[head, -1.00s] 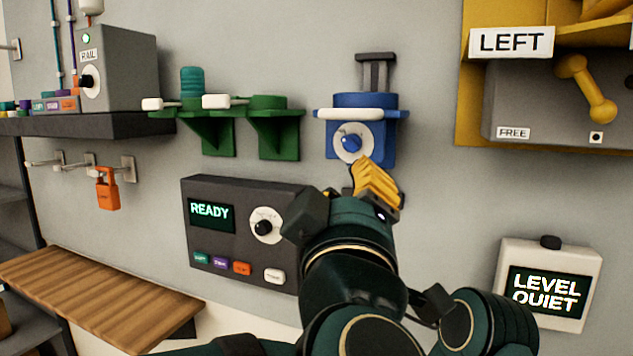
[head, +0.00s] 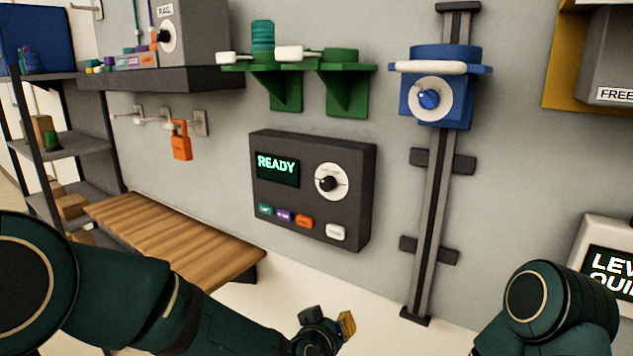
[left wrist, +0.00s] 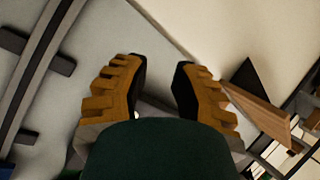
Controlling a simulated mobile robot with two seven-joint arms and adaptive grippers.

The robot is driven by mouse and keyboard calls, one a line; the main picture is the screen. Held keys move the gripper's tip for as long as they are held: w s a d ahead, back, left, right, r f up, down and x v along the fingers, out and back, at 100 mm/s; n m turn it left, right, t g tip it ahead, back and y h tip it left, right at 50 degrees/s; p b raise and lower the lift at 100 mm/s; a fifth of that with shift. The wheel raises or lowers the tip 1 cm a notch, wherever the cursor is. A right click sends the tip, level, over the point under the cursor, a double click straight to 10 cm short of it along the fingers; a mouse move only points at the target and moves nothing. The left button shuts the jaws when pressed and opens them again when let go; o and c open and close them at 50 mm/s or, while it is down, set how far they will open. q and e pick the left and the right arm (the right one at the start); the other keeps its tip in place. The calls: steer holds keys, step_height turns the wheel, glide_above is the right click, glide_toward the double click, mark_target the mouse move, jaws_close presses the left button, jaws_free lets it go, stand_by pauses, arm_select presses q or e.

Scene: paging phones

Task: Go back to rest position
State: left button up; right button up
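My left gripper (head: 338,326) is low in the head view, below the grey READY panel (head: 312,190) and apart from it. In the left wrist view its two yellow-ridged fingers (left wrist: 160,78) stand apart with nothing between them. My right arm (head: 560,305) shows only as a dark green link at the lower right; its gripper is out of view. The blue bracket (head: 437,112) with a white dial and blue knob (head: 428,99) sits high on a vertical rail (head: 434,220), with no gripper at it.
A wooden bench (head: 175,235) is at the left, with grey shelves (head: 75,143) behind it. The wall around my left gripper is clear.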

arm_select(q)
steer(key=s+a+f+g+y, duration=0.1)
steer(key=s+a+f+g, duration=0.2)
steer(key=f, duration=0.5)
steer(key=s+a+f+g, duration=0.2)
steer(key=s+a+f, duration=0.15)
steer(key=f, duration=0.55)
steer(key=s+a+f+g, duration=0.5)
steer(key=s+a+f, duration=0.2)
steer(key=s+f, duration=0.5)
steer(key=shift+s, duration=0.35)
